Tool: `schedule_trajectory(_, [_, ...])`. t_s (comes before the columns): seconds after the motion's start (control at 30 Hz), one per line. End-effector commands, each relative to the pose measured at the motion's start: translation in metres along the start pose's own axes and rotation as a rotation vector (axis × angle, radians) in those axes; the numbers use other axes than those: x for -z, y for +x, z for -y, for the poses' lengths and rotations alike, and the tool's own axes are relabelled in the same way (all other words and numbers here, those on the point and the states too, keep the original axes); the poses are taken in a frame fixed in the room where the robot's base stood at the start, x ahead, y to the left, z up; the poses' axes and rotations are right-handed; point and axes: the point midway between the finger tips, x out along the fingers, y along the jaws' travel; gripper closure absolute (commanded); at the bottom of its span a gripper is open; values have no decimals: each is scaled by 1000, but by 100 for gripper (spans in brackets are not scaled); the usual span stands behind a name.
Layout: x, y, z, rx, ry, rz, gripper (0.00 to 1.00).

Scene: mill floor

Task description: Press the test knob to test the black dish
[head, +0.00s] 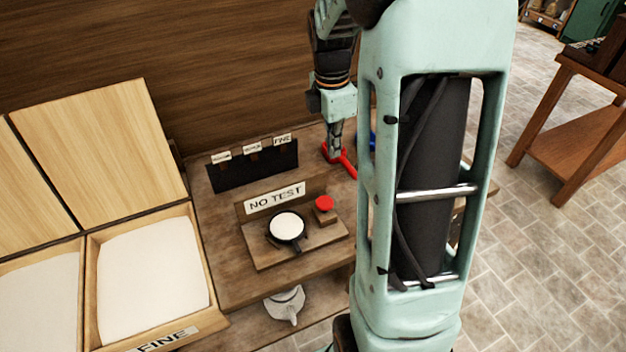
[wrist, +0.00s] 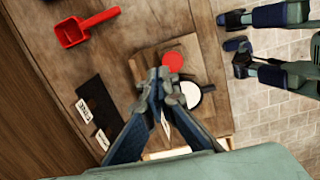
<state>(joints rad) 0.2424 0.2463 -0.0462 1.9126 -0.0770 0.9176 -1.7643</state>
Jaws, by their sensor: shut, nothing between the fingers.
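The test knob is a red round cap (head: 324,203) on a small wooden block, at the right of a wooden stand (head: 270,262). It also shows in the wrist view (wrist: 172,61), just past my fingertips. The black dish (head: 287,243), filled with white powder, sits on the stand to the left of the knob. In the wrist view the dish (wrist: 207,89) is partly hidden by my fingers. A sign (head: 274,198) behind it reads "NO TEST". My gripper (head: 335,152) is shut and empty, pointing down, raised above the bench and apart from the knob.
A red scoop (wrist: 86,26) lies on the bench. A dark rack (head: 240,174) with labels stands at the back. A blue object (head: 373,141) is mostly hidden by my arm. Open powder bins (head: 150,275) stand at the left. A metal scoop-like item (head: 285,305) sits below the bench top.

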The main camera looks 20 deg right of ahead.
Motion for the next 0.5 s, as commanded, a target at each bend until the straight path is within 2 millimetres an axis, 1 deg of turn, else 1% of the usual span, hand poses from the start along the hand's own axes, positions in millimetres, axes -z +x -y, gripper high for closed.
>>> schedule_trajectory(0.2, [14, 0, 7, 42, -73, -82, 100])
schedule_trajectory(0.5, [16, 0, 8, 45, -84, -90, 100])
